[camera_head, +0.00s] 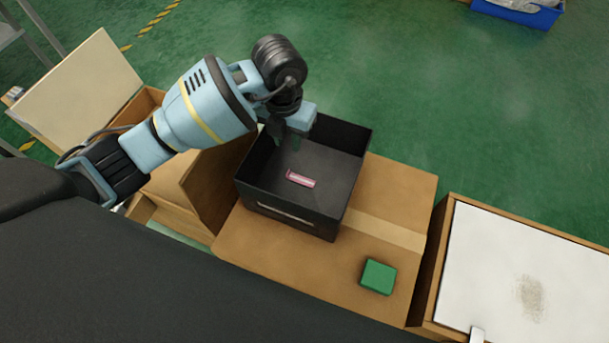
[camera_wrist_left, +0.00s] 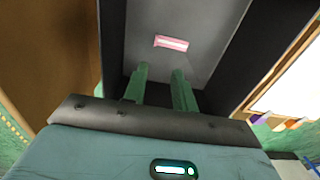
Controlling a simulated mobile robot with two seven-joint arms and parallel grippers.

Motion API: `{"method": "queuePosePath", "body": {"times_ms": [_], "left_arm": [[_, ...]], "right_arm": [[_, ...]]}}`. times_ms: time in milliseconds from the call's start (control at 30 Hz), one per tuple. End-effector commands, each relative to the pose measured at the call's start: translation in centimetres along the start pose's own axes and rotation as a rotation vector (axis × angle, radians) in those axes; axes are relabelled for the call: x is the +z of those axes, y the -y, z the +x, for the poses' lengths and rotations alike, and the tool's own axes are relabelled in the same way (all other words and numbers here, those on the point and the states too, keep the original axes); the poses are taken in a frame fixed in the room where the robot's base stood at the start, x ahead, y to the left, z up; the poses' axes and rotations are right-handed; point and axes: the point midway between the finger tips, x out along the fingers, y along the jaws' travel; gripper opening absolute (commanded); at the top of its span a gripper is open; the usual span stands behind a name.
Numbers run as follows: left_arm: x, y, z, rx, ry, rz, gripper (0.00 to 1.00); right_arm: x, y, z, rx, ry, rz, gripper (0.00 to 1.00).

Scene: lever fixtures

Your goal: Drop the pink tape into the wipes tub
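A small pink item with a white stripe, the pink tape (camera_head: 301,179), lies on the floor of a black open-topped box (camera_head: 353,143). It also shows in the left wrist view (camera_wrist_left: 172,43), ahead of the fingertips. My left gripper (camera_head: 290,130) is over the far left part of the box, apart from the tape. In the left wrist view its two green fingers (camera_wrist_left: 161,76) stand apart with nothing between them. I cannot tell whether the black box is the wipes tub; no other tub is clear. My right gripper is not in view.
The black box stands on a cardboard surface (camera_head: 385,190). A green block (camera_head: 378,276) lies on it nearer me. A white-topped wooden box (camera_head: 500,265) is at the right. A cream panel (camera_head: 80,90) stands at the left. A blue bin (camera_head: 520,14) is far off on the green floor.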

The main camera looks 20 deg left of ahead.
Motion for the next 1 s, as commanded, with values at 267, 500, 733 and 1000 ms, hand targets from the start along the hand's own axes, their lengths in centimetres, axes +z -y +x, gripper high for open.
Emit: {"method": "queuePosePath", "body": {"times_ms": [267,500,733,1000], "left_arm": [[0.1,0.0,-2.2,0.0,0.004,-0.001,0.27],[0.1,0.0,-6.0,0.0,0.005,0.0,0.27],[0.0,0.0,-7.8,0.0,0.001,0.0,0.27],[0.0,0.0,-7.8,0.0,0.0,0.0,0.27]], "right_arm": [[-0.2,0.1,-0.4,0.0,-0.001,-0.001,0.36],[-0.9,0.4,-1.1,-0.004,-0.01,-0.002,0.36],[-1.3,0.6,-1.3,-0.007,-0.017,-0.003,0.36],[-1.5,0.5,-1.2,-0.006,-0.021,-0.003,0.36]]}}
